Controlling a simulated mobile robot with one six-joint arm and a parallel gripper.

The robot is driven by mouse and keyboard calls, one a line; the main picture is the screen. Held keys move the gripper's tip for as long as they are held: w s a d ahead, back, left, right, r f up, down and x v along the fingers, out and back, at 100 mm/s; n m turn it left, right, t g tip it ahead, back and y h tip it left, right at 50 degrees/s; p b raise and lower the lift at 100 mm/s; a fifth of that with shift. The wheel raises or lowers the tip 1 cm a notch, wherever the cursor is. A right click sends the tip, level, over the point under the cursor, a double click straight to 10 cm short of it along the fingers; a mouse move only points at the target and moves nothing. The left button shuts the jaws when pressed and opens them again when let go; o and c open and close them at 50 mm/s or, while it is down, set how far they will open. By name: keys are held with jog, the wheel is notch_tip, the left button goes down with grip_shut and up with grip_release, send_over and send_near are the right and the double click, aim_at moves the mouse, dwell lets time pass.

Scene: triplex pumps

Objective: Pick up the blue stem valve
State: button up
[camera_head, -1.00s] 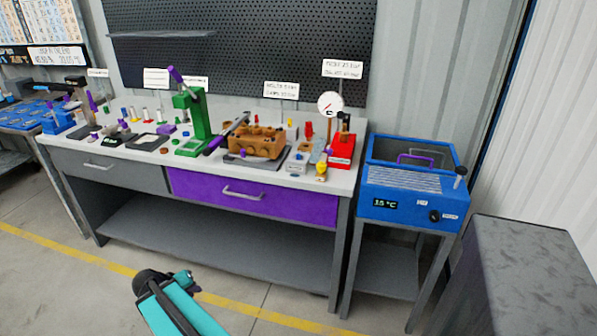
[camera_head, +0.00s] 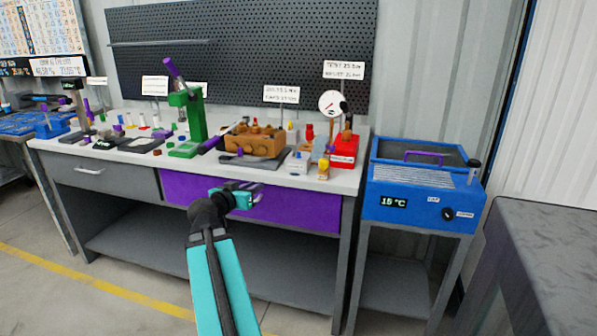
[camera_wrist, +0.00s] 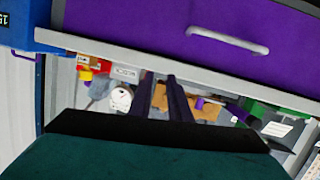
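I cannot single out the blue stem valve with certainty. A tiny blue piece (camera_head: 182,139) shows on the workbench (camera_head: 330,178), just left of the green press (camera_head: 193,118); it is too small to identify. My gripper (camera_head: 257,193) is in front of the purple drawer, below the bench top's front edge, apart from the bench parts. In the wrist view my gripper's two dark fingers (camera_wrist: 160,85) stand apart with a gap between them and nothing held. That view shows the bench upside down, with no clear blue valve.
The brown pump block (camera_head: 255,141) sits mid-bench, with a red gauge stand (camera_head: 343,150) to its right. The purple drawer (camera_head: 295,208) is shut. A blue bath (camera_head: 420,200) stands right of the bench. Several small parts crowd the bench's left half.

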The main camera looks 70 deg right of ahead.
jog(key=s+d+r+m+g+h+b, duration=0.1)
jog(key=s+d+r+m+b, duration=0.1)
jog(key=s+r, duration=0.4)
jog(key=shift+s+d+r+g+h, duration=0.2)
jog(key=shift+d+r+g+h, duration=0.1)
jog(key=shift+d+h, duration=0.1)
jog(key=shift+d+r+p, duration=0.1)
jog(key=shift+d+p, duration=0.4)
jog(key=shift+p, duration=0.7)
jog(key=d+p, duration=0.1)
jog(key=p, duration=0.4)
jog(key=shift+s+d, duration=0.2)
jog(key=shift+d, duration=0.2)
send_near(298, 153)
jog(key=shift+s+d+p, duration=0.2)
jog(key=shift+d+p, duration=0.2)
jog(key=shift+d, duration=1.05)
jog(key=shift+s+d+f+p, duration=0.15)
jog(key=shift+d+p, duration=0.15)
jog(key=shift+d, duration=0.95)
jog(key=shift+s+d+f+p, duration=0.1)
jog(key=shift+s+d+p, duration=0.15)
jog(key=shift+d, duration=1.05)
